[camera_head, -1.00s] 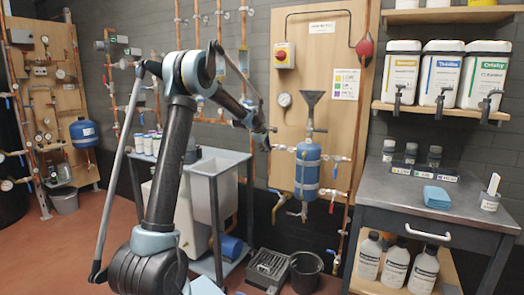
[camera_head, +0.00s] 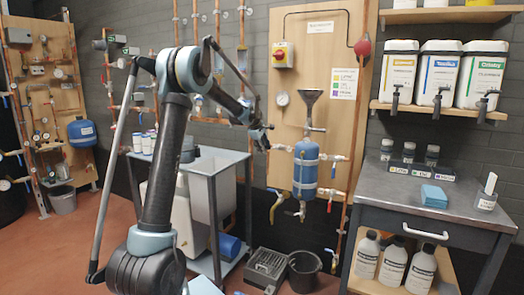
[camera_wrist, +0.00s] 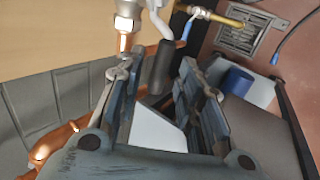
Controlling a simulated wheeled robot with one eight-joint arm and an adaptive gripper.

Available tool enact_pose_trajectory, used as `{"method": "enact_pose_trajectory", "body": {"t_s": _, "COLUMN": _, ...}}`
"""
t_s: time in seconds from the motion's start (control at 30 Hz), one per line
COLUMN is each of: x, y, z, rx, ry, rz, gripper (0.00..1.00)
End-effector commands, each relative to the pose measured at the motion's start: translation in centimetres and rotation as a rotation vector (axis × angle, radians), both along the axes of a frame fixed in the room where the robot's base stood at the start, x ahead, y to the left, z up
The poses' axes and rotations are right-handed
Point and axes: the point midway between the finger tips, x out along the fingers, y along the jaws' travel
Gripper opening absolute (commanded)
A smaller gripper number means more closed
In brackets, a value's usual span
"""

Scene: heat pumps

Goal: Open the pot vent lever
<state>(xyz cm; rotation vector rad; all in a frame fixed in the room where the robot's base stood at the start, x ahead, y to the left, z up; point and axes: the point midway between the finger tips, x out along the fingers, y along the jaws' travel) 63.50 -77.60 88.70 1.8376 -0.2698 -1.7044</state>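The pot (camera_head: 306,168) is a blue upright vessel on the wooden wall board, with a grey funnel (camera_head: 312,97) above it. Pipes and valves with small levers sit at its sides and bottom; I cannot tell for certain which is the vent lever. My gripper (camera_head: 265,138) is to the left of the pot's upper end, near the side pipe, in the head view. In the wrist view my gripper's fingers (camera_wrist: 160,105) are apart, and a dark cylindrical part (camera_wrist: 155,68) shows beyond the gap. A blue-handled lever (camera_wrist: 187,28) is farther off. No grip on anything is visible.
A metal fitting on copper pipe (camera_wrist: 128,20) is close to my left finger in the wrist view. A grey cart (camera_head: 212,165) with tanks stands left of the pot. A workbench (camera_head: 430,190) is at right.

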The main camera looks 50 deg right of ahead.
Motion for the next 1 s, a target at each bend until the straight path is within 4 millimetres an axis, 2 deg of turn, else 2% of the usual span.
{"method": "enact_pose_trajectory", "body": {"t_s": 0.3, "x": -0.6, "y": 3.2, "z": 4.7, "rx": 0.000, "ry": 0.000, "rz": 0.002, "gripper": 0.34}}
{"method": "enact_pose_trajectory", "body": {"t_s": 0.5, "x": -0.8, "y": 4.8, "z": 7.2, "rx": 0.000, "ry": 0.000, "rz": 0.002, "gripper": 0.34}}
{"method": "enact_pose_trajectory", "body": {"t_s": 0.7, "x": -1.0, "y": 5.6, "z": 8.3, "rx": 0.000, "ry": 0.000, "rz": 0.002, "gripper": 0.34}}
{"method": "enact_pose_trajectory", "body": {"t_s": 1.0, "x": -1.0, "y": 5.7, "z": 8.5, "rx": 0.000, "ry": 0.000, "rz": 0.002, "gripper": 0.34}}
